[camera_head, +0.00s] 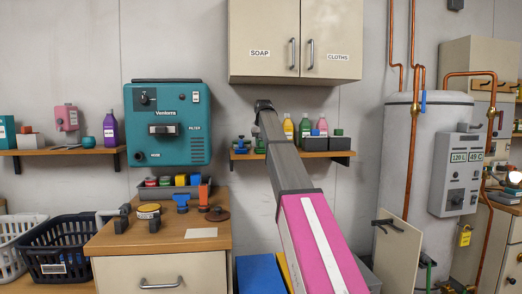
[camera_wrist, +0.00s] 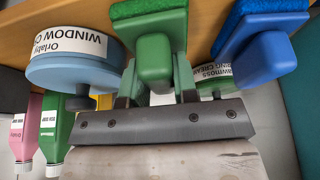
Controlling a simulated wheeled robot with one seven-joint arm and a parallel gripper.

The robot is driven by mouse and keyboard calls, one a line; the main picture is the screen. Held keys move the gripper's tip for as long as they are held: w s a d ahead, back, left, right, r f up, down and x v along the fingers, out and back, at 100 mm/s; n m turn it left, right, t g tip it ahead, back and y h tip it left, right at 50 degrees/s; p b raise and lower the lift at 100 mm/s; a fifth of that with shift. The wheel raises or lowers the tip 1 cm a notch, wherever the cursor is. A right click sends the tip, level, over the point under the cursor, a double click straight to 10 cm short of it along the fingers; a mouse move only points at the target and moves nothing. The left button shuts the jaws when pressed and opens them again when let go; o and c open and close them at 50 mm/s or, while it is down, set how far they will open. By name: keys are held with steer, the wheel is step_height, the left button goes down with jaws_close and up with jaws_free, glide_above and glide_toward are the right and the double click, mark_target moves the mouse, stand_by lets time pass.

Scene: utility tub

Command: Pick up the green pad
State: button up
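The green pad (camera_wrist: 155,55) has a fuzzy green face and a rounded green handle. It fills the top middle of the wrist view, on the wooden shelf. My gripper (camera_wrist: 158,80) is open, its two fingers apart on either side of the handle. I cannot tell whether they touch it. In the head view, a small green thing (camera_head: 259,142) on the wall shelf, left of my arm, looks like this pad. My gripper is hidden there behind my arm.
A blue pad (camera_wrist: 262,50) stands close to the right, a blue tin (camera_wrist: 75,72) close to the left, and a green tin (camera_wrist: 215,78) behind. Bottles (camera_wrist: 62,132) stand further left. In the head view, the wall shelf (camera_head: 312,154) hangs under a cupboard (camera_head: 265,40).

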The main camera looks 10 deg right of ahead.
steer(key=c, duration=0.3)
steer(key=shift+r, duration=0.1)
steer(key=v, duration=0.2)
steer(key=w+v, duration=0.1)
steer(key=v, duration=0.4)
steer(key=shift+w+r, duration=0.2)
steer(key=shift+r, duration=0.05)
steer(key=s, duration=1.8)
steer(key=shift+s, duration=0.35)
